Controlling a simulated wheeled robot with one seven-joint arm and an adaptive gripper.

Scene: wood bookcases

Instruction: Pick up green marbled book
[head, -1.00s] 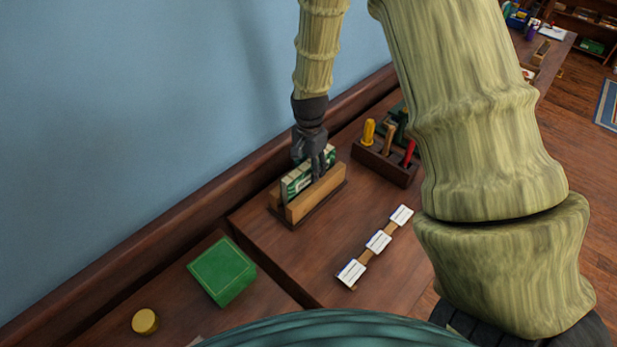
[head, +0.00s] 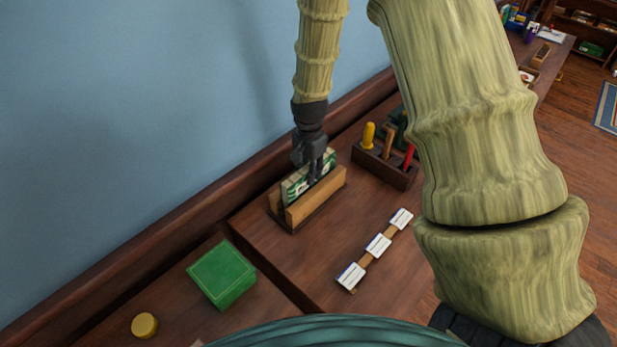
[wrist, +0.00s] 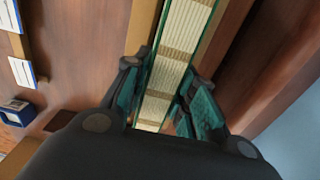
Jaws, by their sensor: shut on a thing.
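The green marbled book (head: 301,186) stands in a wooden holder (head: 317,198) on the brown desk, in the middle of the head view. Its green cover shows above the holder's front board. My gripper (head: 316,173) comes down from above and is shut on the book, one finger on the near face. In the wrist view the book's pale page edge (wrist: 181,45) runs between my gripper's teal-padded fingers (wrist: 165,105), one on each side. The book's lower part is hidden by the holder.
A tool rack (head: 384,167) with yellow, brown and red handles stands right of the holder. A row of white cards (head: 378,245) lies in front. A green box (head: 222,274) and a yellow round object (head: 144,325) are at the lower left. A blue wall (head: 170,110) rises behind.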

